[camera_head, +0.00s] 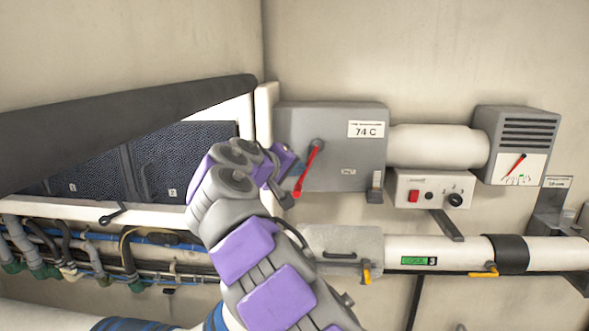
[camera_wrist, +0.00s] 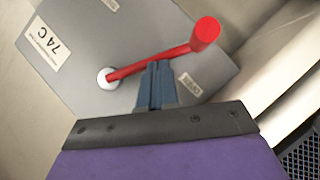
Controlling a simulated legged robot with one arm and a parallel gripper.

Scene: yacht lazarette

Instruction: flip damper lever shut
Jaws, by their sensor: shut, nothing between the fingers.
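The red lever (camera_head: 307,168) is on the front of a grey box (camera_head: 345,176) labelled 74 C. It slants from its pivot at upper right down to its end at lower left. In the wrist view the red lever (camera_wrist: 150,66) runs from a pale round pivot to a thick rounded end nearer the camera. My gripper (camera_head: 284,190) is just left of the lever's lower part. In the wrist view my gripper (camera_wrist: 157,68) is shut and empty, its tips against or very close to the lever's middle. I cannot tell whether they touch.
A white pipe (camera_head: 438,146) joins the box to a vented gauge unit (camera_head: 516,140). A small control box (camera_head: 432,190) with a red switch sits below. Another pipe (camera_head: 460,253) with yellow handles runs lower down. Dark mesh panels (camera_head: 130,165) and hoses lie left.

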